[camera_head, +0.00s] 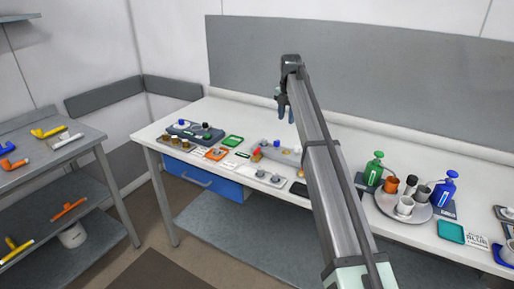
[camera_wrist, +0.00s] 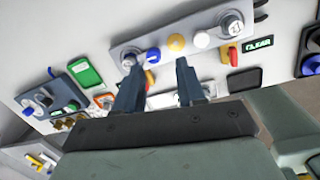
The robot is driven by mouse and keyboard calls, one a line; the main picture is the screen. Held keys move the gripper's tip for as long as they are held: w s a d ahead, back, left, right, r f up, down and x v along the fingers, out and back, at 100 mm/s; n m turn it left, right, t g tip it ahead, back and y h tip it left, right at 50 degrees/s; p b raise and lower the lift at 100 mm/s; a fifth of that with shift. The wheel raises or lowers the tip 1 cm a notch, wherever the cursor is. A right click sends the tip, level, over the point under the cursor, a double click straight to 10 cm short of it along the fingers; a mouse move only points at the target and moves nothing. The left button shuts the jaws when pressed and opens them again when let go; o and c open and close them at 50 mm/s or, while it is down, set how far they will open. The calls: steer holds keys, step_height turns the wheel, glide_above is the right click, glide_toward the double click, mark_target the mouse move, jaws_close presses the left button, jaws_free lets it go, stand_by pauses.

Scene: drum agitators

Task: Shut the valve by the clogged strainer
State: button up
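My gripper (camera_head: 286,108) hangs above the back of the white bench in the head view. In the wrist view its two dark fingers (camera_wrist: 160,82) are spread apart with nothing between them. Beyond the fingertips lies a grey panel (camera_wrist: 190,27) with a round dial at each end and blue, yellow and white round parts between. A red-handled part (camera_wrist: 230,53) sits at its right, beside a dark label reading CLEAR (camera_wrist: 257,45). Another red and yellow part (camera_wrist: 150,78) shows by the left finger, partly hidden. I cannot tell which is the valve by the clogged strainer.
A dark tray with capped parts (camera_head: 190,132) and a green tray (camera_head: 233,141) stand left on the bench. Green (camera_head: 374,167) and blue (camera_head: 446,188) pump bottles and a round tray with cups (camera_head: 421,214) stand right. A side shelf (camera_head: 45,158) holds yellow and orange pieces.

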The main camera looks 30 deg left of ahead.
steer(key=n+g, duration=0.1)
steer(key=n, duration=0.1)
glide_above(257, 149)
steer(key=shift+h, duration=0.4)
step_height(257, 149, down, 13)
steer(key=shift+s, duration=0.15)
steer(key=shift+c, duration=0.3)
jaws_close()
